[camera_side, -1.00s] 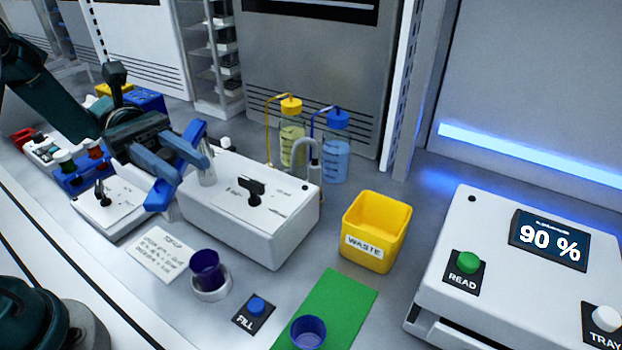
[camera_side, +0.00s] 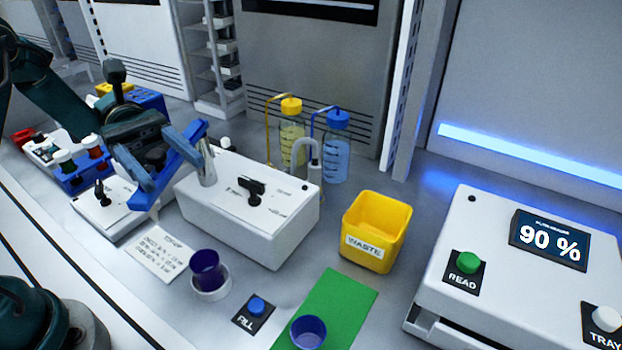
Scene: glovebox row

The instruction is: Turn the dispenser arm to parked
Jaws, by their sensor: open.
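The dispenser is a white box (camera_side: 240,225) in the middle of the bench. A black lever (camera_side: 251,187) sits on its labelled top, and a grey curved spout (camera_side: 307,150) rises at its back right. I cannot tell which of these is the dispenser arm. A short metal cylinder (camera_side: 207,168) stands at the box's left end. My gripper (camera_side: 172,178) is open, its two blue fingers spread above and left of the box's left end. The upper finger is close to the cylinder; I cannot tell whether they touch. A dark round part shows between the fingers.
A purple cup (camera_side: 207,266) stands in a white ring, with another cup (camera_side: 308,332) on a green mat (camera_side: 340,302). A yellow waste bin (camera_side: 377,232) stands right of the dispenser. Wash bottles (camera_side: 336,155) stand behind. A white box with a black switch (camera_side: 101,192) is at left.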

